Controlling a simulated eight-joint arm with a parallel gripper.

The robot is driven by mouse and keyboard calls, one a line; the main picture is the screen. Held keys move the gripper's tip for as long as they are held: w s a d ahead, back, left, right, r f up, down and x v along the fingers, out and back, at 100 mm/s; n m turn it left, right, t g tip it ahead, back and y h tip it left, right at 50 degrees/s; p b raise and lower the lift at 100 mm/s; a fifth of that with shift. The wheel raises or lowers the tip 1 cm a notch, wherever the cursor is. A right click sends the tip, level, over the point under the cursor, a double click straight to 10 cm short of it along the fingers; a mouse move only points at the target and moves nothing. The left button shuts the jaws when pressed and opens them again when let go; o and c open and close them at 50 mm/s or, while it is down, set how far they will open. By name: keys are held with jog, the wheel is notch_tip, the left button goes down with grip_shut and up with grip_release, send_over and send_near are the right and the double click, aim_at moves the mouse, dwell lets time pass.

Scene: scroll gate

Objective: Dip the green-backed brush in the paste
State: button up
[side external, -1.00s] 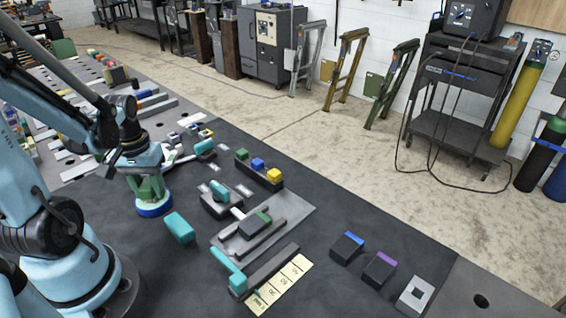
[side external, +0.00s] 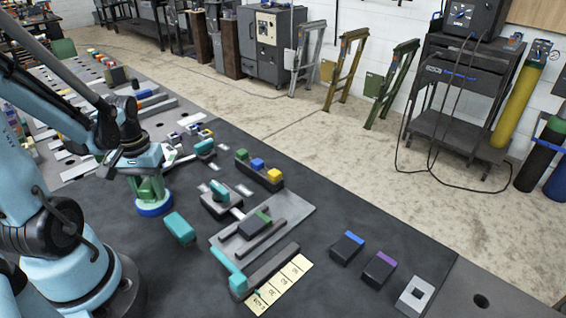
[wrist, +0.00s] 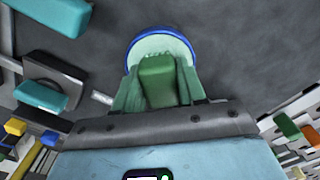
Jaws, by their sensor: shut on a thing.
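My gripper (wrist: 160,92) is shut on the green-backed brush (wrist: 158,78), whose green back shows between the fingers in the wrist view. The brush is over a round dish with a blue rim (wrist: 160,32) and a pale green inside, which I take as the paste (wrist: 160,45). In the side view, my gripper (side external: 151,190) points down at the same blue-rimmed dish (side external: 154,210) on the dark mat. The brush's underside is hidden, so I cannot tell whether it touches the paste.
A teal block (side external: 180,228) lies right of the dish. Beyond it are a grey plate (side external: 285,228) with a green-topped dark block and a rack (side external: 262,176) of coloured blocks. Blue-topped (side external: 347,247) and purple-topped (side external: 380,269) dark blocks lie farther right. Bare mat lies in front.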

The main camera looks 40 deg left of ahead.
aim_at(147, 184)
jog(key=shift+r, duration=0.15)
jog(key=shift+r, duration=3.4)
